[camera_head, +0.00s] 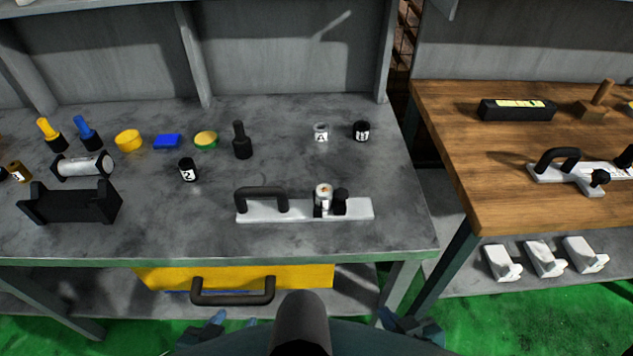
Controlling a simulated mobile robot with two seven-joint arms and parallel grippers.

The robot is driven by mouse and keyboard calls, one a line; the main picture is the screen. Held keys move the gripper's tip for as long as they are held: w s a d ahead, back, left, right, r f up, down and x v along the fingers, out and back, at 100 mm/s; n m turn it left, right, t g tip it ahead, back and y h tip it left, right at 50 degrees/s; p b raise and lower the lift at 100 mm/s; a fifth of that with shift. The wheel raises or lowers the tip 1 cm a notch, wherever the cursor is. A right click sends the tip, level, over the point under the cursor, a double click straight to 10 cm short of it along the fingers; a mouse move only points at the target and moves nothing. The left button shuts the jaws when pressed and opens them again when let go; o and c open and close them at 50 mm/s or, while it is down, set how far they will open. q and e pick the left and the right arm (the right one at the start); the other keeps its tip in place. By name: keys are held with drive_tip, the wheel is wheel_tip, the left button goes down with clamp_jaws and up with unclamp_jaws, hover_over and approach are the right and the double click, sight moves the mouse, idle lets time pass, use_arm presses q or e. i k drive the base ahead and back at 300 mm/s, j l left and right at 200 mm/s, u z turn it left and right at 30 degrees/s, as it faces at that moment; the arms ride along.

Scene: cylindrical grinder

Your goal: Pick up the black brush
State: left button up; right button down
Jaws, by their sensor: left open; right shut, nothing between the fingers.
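The black brush (241,141) stands upright on the grey workbench (150,235), right of the green-and-yellow round piece. Its narrow handle points up and its wider base rests on the bench. My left gripper (232,322) is at the bottom edge of the view, low in front of the bench, open and apart from the brush. My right gripper (412,326) is at the bottom, right of centre, shut and empty, also far from the brush. Both grippers are partly hidden by my own body.
A white plate with a black handle (262,197) lies in front of the brush. A small black jar (188,169) stands to its left. Yellow (51,134) and blue (87,133) brush-like tools stand further left. A yellow drawer (300,274) sits under the bench. A wooden table (450,130) is at right.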

sight(240, 140)
drive_tip(key=j+z, duration=0.35)
drive_tip(key=k+j+z, duration=0.2)
drive_tip(key=j+z, duration=0.15)
drive_tip(key=k+j+z, duration=0.15)
drive_tip(key=j+z, duration=0.2)
drive_tip(key=j, duration=0.1)
